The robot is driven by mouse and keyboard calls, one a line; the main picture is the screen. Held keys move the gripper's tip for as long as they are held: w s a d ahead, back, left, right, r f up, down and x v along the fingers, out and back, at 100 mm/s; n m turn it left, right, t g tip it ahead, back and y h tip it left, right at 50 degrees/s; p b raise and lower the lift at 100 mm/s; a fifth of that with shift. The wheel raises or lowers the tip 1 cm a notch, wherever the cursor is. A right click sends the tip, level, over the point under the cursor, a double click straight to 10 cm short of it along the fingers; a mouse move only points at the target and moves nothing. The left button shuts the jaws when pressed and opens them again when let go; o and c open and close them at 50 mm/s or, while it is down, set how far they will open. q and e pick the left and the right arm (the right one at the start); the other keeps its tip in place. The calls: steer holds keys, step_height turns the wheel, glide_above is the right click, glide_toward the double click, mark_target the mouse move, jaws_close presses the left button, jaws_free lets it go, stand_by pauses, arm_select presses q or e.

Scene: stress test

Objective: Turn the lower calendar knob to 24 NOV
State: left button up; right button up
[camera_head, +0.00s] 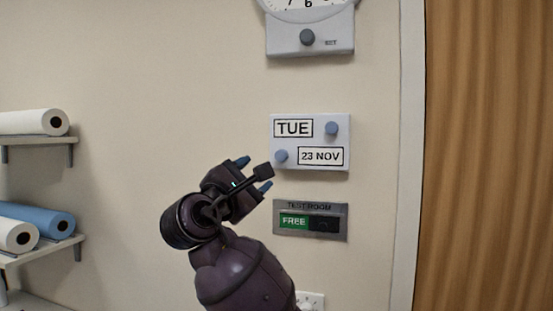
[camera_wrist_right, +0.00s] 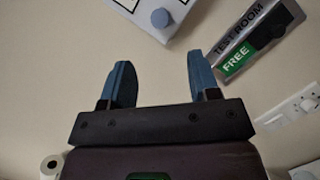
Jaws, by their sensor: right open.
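The white calendar panel (camera_head: 312,135) is on the wall and reads TUE above and 23 NOV below. The lower calendar knob (camera_head: 281,156), round and blue-grey, sits left of the 23 NOV window. Another blue-grey knob (camera_head: 331,128) sits right of TUE. My right gripper (camera_head: 253,173) is left of and slightly below the lower knob in the head view, open and empty. In the right wrist view its two blue fingers (camera_wrist_right: 162,76) stand apart, with the lower knob (camera_wrist_right: 160,18) beyond the tips, roughly between them. My left gripper is not in view.
A TEST ROOM sign (camera_head: 310,220) showing FREE is just below the calendar. A clock (camera_head: 309,38) with a knob hangs above. Shelves (camera_head: 40,250) with rolls are at the left. A wooden door (camera_head: 490,150) is at the right. A white switch or socket plate (camera_wrist_right: 290,111) is low on the wall.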

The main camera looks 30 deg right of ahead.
mark_target(279, 158)
steer(key=p+x, duration=0.2)
steer(key=x, duration=0.7)
steer(key=shift+w+d, duration=0.3)
steer(key=shift+w, duration=0.1)
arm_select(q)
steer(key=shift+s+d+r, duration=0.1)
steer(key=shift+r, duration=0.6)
arm_select(e)
steer(key=shift+w+d+r, duration=0.1)
steer(key=shift+w+d, duration=0.15)
steer(key=shift+d, duration=0.25)
steer(key=shift+c, duration=0.2)
steer(key=c, duration=0.9)
